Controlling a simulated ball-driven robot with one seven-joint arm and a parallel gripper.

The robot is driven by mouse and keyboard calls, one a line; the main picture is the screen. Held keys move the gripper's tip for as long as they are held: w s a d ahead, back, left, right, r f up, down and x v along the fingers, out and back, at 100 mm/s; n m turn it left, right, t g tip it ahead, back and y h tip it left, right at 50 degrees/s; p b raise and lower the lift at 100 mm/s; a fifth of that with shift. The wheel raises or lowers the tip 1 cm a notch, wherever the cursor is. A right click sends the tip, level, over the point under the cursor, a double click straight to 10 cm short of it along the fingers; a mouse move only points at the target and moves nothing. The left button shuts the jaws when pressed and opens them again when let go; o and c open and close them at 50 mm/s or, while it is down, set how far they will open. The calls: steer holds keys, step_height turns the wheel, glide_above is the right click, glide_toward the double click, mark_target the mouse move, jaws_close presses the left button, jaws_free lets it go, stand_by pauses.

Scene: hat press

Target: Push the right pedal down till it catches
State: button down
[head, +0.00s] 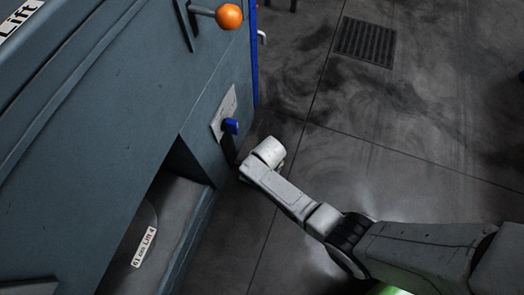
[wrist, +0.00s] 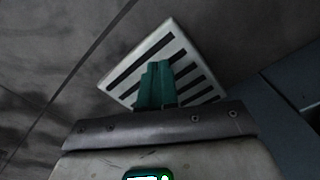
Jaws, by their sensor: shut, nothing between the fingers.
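The right pedal appears to be the pale, tilted plate (head: 222,106) low beside the machine's side in the head view. In the wrist view the pedal (wrist: 185,55) is a white plate with dark slots. My gripper (head: 232,126) shows there as small blue fingers in front of the plate's lower right part. In the wrist view the teal fingers of my gripper (wrist: 155,82) are shut, empty, and cover the middle of the plate's near side. I cannot tell whether the fingertips touch the plate. The pedal's near edge is hidden behind the gripper.
The large blue-grey machine (head: 100,110) fills the left side. A lever with an orange knob (head: 229,16) sticks out above the pedal. A dark recess holds a label (head: 144,247). Open concrete floor (head: 430,130) lies to the right, with a dark floor grate (head: 365,42).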

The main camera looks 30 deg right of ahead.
steer(key=shift+f, duration=0.1)
step_height(320, 180, up, 6)
steer(key=p, duration=0.6)
stand_by(0.8)
steer(key=s+d+r+m, duration=0.1)
steer(key=s+d+r, duration=0.2)
steer(key=s+r, duration=0.45)
steer(key=s+d+r+t, duration=0.15)
steer(key=s+r, duration=0.25)
steer(key=r, duration=0.6)
steer(key=s+d+r+m+g, duration=0.1)
steer(key=s+d+r, duration=0.3)
steer(key=r, duration=0.5)
step_height(320, 180, up, 33)
steer(key=s+p, duration=0.1)
steer(key=p, duration=3.3)
steer(key=shift+a+p, duration=0.35)
